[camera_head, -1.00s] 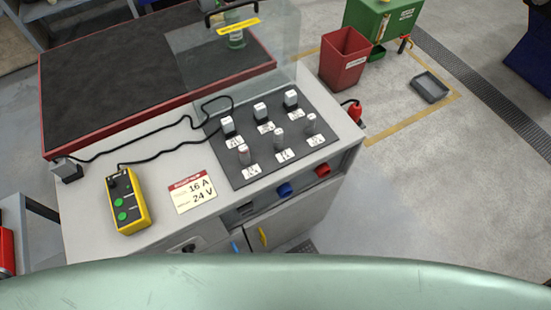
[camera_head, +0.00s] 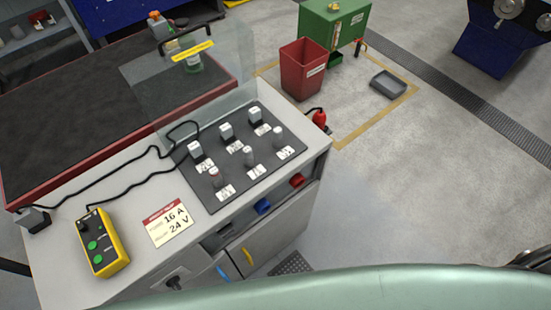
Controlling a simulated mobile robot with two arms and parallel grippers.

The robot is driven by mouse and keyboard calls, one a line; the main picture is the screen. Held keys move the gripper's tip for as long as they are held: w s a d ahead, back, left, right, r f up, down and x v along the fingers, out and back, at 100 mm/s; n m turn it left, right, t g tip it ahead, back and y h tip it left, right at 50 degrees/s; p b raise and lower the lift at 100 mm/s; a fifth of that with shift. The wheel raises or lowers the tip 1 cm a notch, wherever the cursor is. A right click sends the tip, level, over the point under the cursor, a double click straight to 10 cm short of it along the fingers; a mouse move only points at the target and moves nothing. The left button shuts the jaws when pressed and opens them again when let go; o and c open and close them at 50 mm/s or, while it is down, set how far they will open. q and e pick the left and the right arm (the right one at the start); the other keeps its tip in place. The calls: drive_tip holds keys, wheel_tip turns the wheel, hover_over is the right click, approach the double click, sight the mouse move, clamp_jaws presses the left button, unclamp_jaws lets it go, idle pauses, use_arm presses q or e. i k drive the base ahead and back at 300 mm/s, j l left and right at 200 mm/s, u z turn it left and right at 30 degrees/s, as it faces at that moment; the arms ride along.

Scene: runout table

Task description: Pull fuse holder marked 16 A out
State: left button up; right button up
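A dark panel (camera_head: 204,191) on the runout table's right end carries two rows of holders with white labels below them. The back row has three square white-topped blocks (camera_head: 226,131). The front row has three round grey holders: left (camera_head: 215,176), middle (camera_head: 248,156) and right (camera_head: 277,136). The label writing is too small to read, so I cannot tell which is 16 A. Neither of my grippers is in view.
A yellow control box (camera_head: 103,243) with green buttons and a black cable lies at the table's left. A clear upright guard (camera_head: 190,80) stands behind the panel. A red bin (camera_head: 303,70) and green cabinet (camera_head: 334,24) stand beyond. Floor to the right is open.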

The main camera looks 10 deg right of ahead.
sight(215, 172)
drive_tip(key=j+u, duration=0.1)
drive_tip(key=u, duration=0.4)
drive_tip(key=j+u, duration=0.15)
drive_tip(key=u, duration=0.35)
drive_tip(key=j+u, duration=0.25)
drive_tip(key=j, duration=0.15)
drive_tip(key=j+u, duration=0.25)
drive_tip(key=j, duration=0.15)
drive_tip(key=i+j+u, duration=0.2)
drive_tip(key=j, duration=0.2)
drive_tip(key=j+u, duration=0.25)
drive_tip(key=j, duration=0.15)
drive_tip(key=i+j, duration=0.15)
drive_tip(key=j, duration=0.2)
drive_tip(key=i+j, duration=0.15)
drive_tip(key=j, duration=0.2)
drive_tip(key=i+j, duration=0.15)
drive_tip(key=j, duration=0.2)
